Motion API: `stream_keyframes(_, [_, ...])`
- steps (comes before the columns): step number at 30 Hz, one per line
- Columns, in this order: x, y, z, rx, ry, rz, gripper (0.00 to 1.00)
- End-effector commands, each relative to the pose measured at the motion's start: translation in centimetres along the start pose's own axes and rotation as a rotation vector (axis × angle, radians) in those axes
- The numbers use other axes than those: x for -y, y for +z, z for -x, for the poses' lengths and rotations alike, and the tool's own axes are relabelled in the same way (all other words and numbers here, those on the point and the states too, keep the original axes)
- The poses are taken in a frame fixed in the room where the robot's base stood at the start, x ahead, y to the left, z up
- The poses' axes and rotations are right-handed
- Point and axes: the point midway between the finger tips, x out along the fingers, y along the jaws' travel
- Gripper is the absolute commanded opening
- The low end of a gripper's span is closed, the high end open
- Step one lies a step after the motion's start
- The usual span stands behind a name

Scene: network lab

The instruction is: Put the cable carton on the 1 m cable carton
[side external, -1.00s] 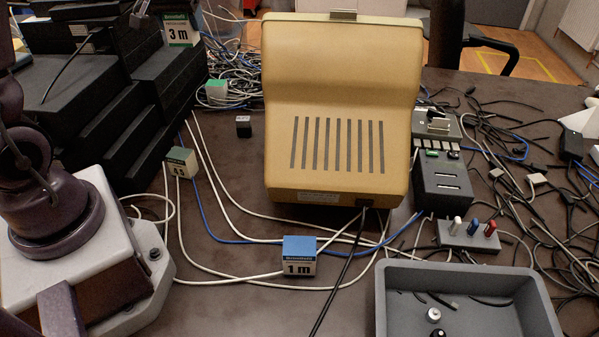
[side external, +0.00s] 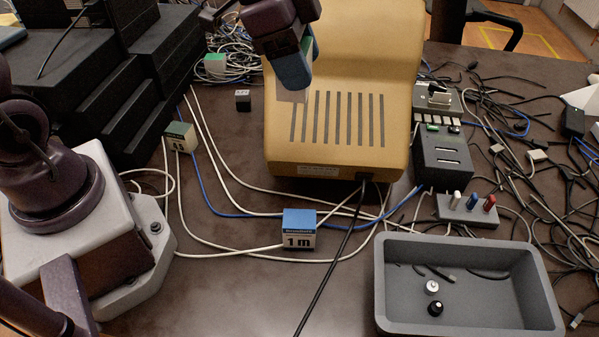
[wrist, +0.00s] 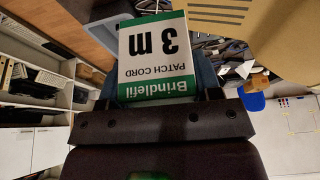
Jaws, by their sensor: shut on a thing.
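The 1 m cable carton (side external: 299,230), white with a blue top, stands upright on the table in front of the beige monitor. My gripper (side external: 296,72) is high up in the side view, in front of the monitor's upper back, above and behind the 1 m carton. It is shut on a white and green cable carton marked 3 m (wrist: 155,50), whose label reads upside down in the wrist view. In the side view the fingers hide most of this held carton. The held carton is clear of the 1 m carton.
The beige monitor (side external: 340,145) stands behind the 1 m carton. A grey tray (side external: 455,318) is at front right. Black stepped boxes (side external: 150,95) rise at left. Another small carton (side external: 180,137) stands left. Loose cables cross the table.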

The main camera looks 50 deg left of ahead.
Motion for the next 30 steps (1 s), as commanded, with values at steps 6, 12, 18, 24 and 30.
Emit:
stream_keyframes(6, [-5.2,-1.5,-0.6,0.0,0.093,-0.225,0.32])
stream_keyframes(12, [-8.3,-1.8,-1.0,0.001,0.15,-0.357,0.32])
stream_keyframes(18, [-8.1,-0.4,-4.2,0.004,0.151,-0.348,0.32])
stream_keyframes(24, [-8.1,1.0,-7.7,0.003,0.151,-0.347,0.32])
stream_keyframes(30, [-8.1,2.1,-10.5,0.001,0.147,-0.347,0.32])
